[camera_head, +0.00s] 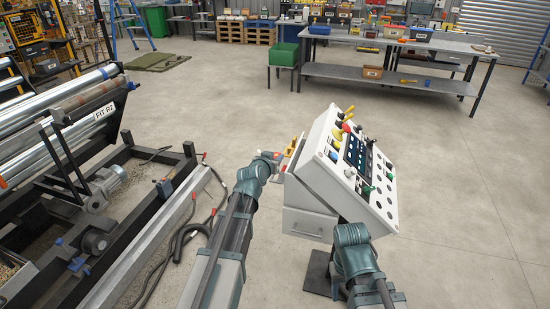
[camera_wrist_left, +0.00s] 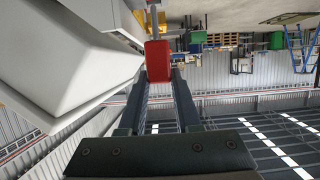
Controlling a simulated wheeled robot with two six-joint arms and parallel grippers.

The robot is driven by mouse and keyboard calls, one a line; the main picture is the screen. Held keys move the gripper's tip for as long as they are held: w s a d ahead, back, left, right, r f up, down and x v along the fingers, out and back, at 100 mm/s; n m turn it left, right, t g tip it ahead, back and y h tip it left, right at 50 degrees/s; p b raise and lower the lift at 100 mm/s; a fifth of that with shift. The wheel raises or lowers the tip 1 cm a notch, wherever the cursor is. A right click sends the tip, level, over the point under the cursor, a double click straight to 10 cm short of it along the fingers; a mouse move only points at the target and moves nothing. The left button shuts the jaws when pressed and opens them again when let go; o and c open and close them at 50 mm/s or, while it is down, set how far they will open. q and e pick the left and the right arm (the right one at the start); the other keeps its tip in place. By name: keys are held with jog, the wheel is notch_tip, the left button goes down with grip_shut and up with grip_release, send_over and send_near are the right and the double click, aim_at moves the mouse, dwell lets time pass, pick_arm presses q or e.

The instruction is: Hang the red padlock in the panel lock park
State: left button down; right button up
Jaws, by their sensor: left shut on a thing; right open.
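My left gripper (camera_head: 273,157) is at the left side of the grey control panel (camera_head: 322,160). In the left wrist view it is shut on the red padlock (camera_wrist_left: 158,62), whose body sits between the fingertips with the shackle pointing away from them. In the head view the padlock is only a small red patch at the gripper's tip. A yellow bracket (camera_head: 291,147) on the panel's left side, which looks like the lock park, is just beyond the gripper. I cannot tell whether the shackle touches it. My right arm shows in front of the panel, but its fingers do not show.
The panel's sloped face carries a screen (camera_head: 358,153), buttons and knobs. A roller machine (camera_head: 110,190) stands on the left, with dark hoses (camera_head: 190,235) on the floor. A steel workbench (camera_head: 420,75) and a green box (camera_head: 284,54) stand behind. The floor right of the panel is clear.

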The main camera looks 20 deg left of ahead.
pick_arm(q)
jog(key=shift+f+b, duration=2.5)
pick_arm(e)
jog(key=shift+f, duration=2.55)
pick_arm(q)
jog(key=c, duration=0.5)
grip_release()
pick_arm(e)
jog(key=shift+r, duration=0.1)
